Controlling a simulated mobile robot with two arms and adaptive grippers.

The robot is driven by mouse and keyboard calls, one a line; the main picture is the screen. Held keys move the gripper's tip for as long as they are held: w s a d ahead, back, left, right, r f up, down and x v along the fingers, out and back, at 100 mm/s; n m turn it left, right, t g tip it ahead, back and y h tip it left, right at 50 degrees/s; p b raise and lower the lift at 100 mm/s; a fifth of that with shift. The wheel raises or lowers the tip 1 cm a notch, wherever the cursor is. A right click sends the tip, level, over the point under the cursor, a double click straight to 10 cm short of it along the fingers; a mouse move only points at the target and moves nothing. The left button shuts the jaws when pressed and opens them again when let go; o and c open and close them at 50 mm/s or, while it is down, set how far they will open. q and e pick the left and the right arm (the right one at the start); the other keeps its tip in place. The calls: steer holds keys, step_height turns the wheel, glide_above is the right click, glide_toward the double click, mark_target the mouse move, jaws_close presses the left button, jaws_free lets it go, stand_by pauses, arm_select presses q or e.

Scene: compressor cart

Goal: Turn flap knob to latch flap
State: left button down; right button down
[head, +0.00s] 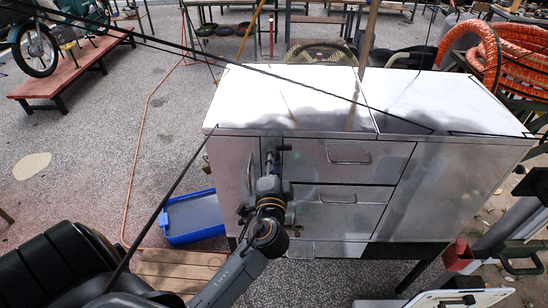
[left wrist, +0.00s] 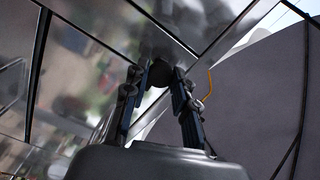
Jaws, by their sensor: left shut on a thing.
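The metal compressor cart (head: 355,213) has a bright top and drawers with bar handles on its front. In the left wrist view, a dark round knob (left wrist: 160,73) stands on the shiny metal front, near a panel seam. My left gripper (left wrist: 161,77) has its two fingers on either side of this knob and is shut on it. In the head view, my left gripper (head: 275,158) is against the left part of the cart front. My wrist hides most of the knob and flap there, and I cannot tell how the knob is turned. My right gripper is not in view.
A blue tray (head: 193,218) lies on the ground left of the cart. A wooden pallet (head: 178,268) is in front of it. Coiled orange hose (head: 490,52) is at the back right. A low red bench (head: 75,65) holds a motorbike at the back left.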

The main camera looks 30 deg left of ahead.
arm_select(q)
steer(key=shift+m, duration=0.7)
steer(key=c, duration=1.1)
jaws_free()
steer(key=shift+o, duration=0.2)
steer(key=v, duration=1.2)
steer(key=shift+f, duration=0.1)
